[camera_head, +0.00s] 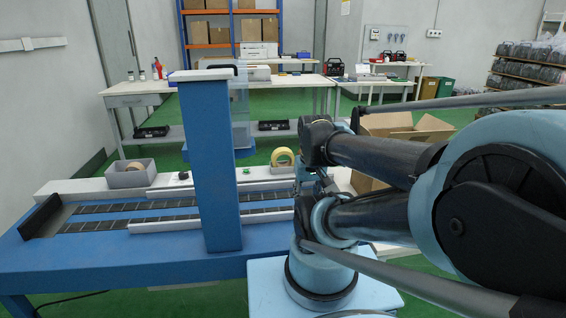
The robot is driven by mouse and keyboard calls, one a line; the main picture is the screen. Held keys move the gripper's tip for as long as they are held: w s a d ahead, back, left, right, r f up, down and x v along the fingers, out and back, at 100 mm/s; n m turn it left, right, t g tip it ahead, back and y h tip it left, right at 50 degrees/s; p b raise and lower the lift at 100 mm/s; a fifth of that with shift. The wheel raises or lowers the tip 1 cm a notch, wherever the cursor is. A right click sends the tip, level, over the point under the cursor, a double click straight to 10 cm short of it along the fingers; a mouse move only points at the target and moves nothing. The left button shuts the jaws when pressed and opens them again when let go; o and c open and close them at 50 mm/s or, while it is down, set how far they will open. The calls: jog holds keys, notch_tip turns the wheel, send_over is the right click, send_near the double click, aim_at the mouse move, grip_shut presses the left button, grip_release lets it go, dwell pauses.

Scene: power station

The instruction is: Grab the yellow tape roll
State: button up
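My gripper (304,172) is mostly hidden behind my own arm links; only small dark parts show just right of the roll. I cannot tell whether its fingers touch the roll or are open or shut. A second tape roll, brownish orange (134,167), sits in a grey bin (127,179) at the left end of the ledge.
A blue post (208,165) rises from the conveyor bench (130,262), left of the yellow roll. An open cardboard box (385,125) stands behind my arm. Small green and black buttons (184,175) sit on the ledge. Worktables and shelves stand farther back across green floor.

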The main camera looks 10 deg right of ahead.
jog(key=o, duration=0.4)
jog(key=shift+s+r, duration=0.15)
jog(key=shift+r, duration=0.7)
jog(key=w+r+n+g, duration=0.1)
jog(key=w+r+n, duration=0.4)
jog(key=w, duration=0.4)
jog(key=w+r+n, duration=0.3)
jog(key=w+r, duration=0.4)
jog(key=w, duration=0.2)
jog(key=n+g+y, duration=0.1)
jog(key=n, duration=0.9)
send_over(283, 149)
jog(key=d, duration=0.2)
jog(key=f, duration=0.5)
jog(key=a+f, duration=0.1)
jog(key=f, duration=0.3)
jog(key=s+f, duration=0.1)
jog(key=f, duration=0.3)
jog(key=shift+a+f, duration=0.15)
jog(key=shift+a, duration=0.25)
jog(key=f, duration=0.2)
jog(key=w+f, duration=0.1)
jog(key=f, duration=0.1)
jog(key=shift+f, duration=0.1)
jog(key=shift+s+a+f, duration=0.1)
jog(key=shift+a+f, duration=0.05)
jog(key=shift+f, duration=0.4)
